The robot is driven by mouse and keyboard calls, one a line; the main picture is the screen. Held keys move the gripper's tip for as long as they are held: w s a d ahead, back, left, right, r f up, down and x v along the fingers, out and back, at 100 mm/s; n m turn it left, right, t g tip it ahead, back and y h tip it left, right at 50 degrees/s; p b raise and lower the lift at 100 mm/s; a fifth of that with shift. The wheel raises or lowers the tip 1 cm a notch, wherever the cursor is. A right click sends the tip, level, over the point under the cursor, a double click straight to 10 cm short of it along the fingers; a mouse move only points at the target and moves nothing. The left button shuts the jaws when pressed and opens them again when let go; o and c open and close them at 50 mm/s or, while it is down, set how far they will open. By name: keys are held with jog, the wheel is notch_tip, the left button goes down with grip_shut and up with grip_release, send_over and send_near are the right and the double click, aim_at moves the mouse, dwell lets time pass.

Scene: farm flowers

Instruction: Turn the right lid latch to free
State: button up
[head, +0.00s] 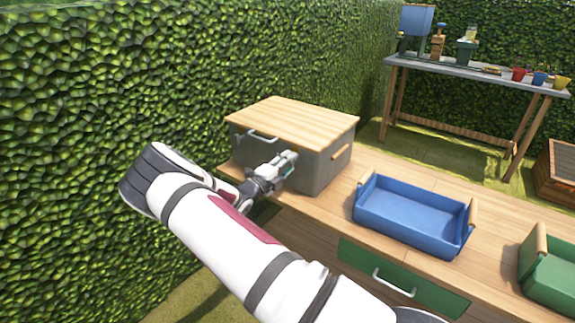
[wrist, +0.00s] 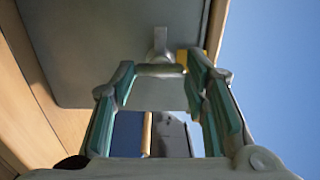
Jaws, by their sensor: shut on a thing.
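The grey box (head: 318,172) stands on the wooden counter with its pale wooden lid (head: 295,118) lying flat on top. My gripper (head: 284,163) is at the box's front face, toward its right side, just under the lid's edge. In the wrist view its teal-padded fingers (wrist: 164,72) reach to the grey latch (wrist: 160,45), which stands out from the box wall close to the lid edge. The fingers are shut on the latch, and a small yellow piece (wrist: 182,57) shows beside it. The fingers hide part of the latch, so its exact angle is unclear.
A metal handle (head: 262,137) is on the box's front left. A blue tray (head: 412,212) stands right of the box, with a green tray (head: 550,275) farther right. A green drawer (head: 400,280) is below the counter. A hedge (head: 150,80) stands behind and left.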

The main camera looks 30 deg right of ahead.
jog(key=shift+f, duration=0.1)
jog(key=o, duration=1.1)
jog(key=shift+o, duration=0.2)
jog(key=shift+a, duration=0.1)
jog(key=v, duration=1.2)
